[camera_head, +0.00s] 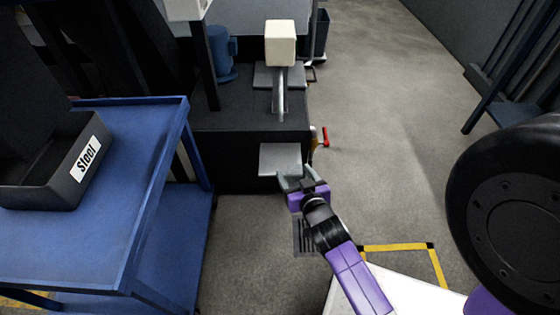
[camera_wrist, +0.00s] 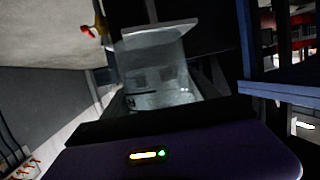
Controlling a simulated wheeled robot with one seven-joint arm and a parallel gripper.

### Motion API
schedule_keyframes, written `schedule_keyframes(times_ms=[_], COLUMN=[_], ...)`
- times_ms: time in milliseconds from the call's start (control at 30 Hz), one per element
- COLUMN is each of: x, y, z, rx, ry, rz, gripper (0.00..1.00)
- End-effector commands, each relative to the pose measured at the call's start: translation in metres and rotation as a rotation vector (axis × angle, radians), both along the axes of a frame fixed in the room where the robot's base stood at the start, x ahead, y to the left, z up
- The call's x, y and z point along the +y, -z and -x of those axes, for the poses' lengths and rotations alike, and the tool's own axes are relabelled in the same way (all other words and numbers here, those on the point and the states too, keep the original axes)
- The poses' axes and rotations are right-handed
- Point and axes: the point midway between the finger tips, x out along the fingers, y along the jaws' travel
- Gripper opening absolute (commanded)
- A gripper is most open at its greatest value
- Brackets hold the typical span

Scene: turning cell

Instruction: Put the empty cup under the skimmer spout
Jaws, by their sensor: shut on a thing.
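The skimmer has a pale box on top (camera_head: 280,43) and a grey spout (camera_head: 280,105) pointing down. A light grey plate (camera_head: 280,154) juts out low in front of it. My gripper (camera_head: 293,178) is at the plate's front edge, below the spout in the picture. In the wrist view, my gripper (camera_wrist: 160,91) is shut on a see-through, greyish cup (camera_wrist: 158,72). The cup appears empty. In the head view the cup is hard to make out between the fingers. I cannot tell whether it touches the plate.
A blue cart (camera_head: 140,200) with a dark bin labelled Steel (camera_head: 60,185) stands at the left. A red valve handle (camera_head: 325,137) sticks out right of the skimmer. It also shows in the wrist view (camera_wrist: 87,31). A floor grate (camera_head: 303,240) lies below my gripper. Open floor lies to the right.

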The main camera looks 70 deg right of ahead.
Motion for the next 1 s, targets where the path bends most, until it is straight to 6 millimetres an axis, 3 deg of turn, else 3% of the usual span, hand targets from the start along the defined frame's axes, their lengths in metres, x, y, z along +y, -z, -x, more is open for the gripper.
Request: schedule_keyframes(times_ms=[700, 1000], x=[-0.124, -0.14], y=[0.001, 0.006], z=[-0.099, -0.111], rx=[-0.003, 0.0], ry=[0.002, 0.002], rz=[0.001, 0.0], gripper=[0.29, 0.29])
